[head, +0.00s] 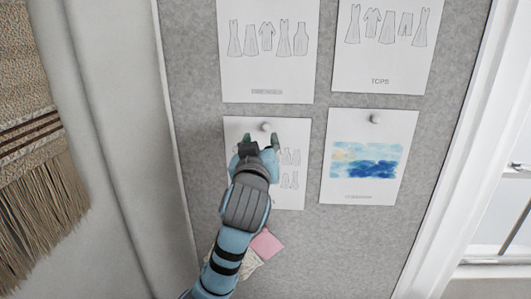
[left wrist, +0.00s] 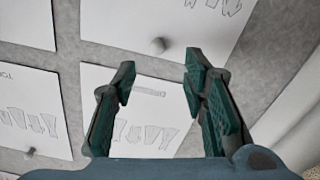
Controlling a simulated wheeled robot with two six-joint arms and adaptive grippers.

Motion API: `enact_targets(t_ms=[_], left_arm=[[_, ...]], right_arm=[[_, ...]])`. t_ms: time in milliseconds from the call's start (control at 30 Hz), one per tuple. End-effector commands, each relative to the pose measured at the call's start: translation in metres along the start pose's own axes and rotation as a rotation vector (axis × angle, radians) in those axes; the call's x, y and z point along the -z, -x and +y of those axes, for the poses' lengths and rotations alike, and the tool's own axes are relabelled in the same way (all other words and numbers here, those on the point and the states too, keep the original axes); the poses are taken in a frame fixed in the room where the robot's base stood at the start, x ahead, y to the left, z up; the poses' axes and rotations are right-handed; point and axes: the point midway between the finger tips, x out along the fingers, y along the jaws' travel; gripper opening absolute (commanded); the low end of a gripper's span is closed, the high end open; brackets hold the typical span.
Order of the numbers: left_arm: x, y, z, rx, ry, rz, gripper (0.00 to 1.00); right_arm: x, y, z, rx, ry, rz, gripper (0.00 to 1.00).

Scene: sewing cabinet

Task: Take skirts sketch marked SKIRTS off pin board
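A white sheet (head: 290,190) with small garment drawings hangs at the lower left of the four sheets on the grey pin board (head: 330,250). A round grey pin (head: 266,127) sits at its top edge. My arm covers its middle and lower left, so no SKIRTS label shows. My left gripper (head: 260,141) is open and empty in front of this sheet, its fingertips near the pin. In the left wrist view, turned upside down, this sheet (left wrist: 195,18) and pin (left wrist: 157,46) lie beyond the spread fingers (left wrist: 158,65). I cannot tell whether they touch the board. My right gripper is not in view.
Above hangs a dress-drawing sheet (head: 266,70), with a TOPS sheet (head: 380,60) at upper right. A blue watercolour sheet (head: 365,180) hangs beside the lower-left one. A pink swatch (head: 267,243) is below, partly behind my arm. A woven hanging (head: 30,150) is left; a window (head: 505,215) right.

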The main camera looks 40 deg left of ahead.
Motion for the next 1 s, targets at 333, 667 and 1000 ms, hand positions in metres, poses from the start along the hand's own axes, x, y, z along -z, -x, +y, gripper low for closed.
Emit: enact_targets(t_ms=[333, 667, 1000], left_arm=[[0.004, -0.057, 0.002, 0.002, 0.001, -0.001, 0.40], [0.003, -0.081, 0.003, 0.000, 0.001, 0.000, 0.40], [0.002, -0.081, 0.003, 0.000, 0.000, 0.000, 0.00]], right_arm=[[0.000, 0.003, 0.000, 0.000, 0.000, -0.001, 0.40], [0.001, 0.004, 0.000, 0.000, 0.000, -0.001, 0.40], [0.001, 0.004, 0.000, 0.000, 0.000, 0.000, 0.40]])
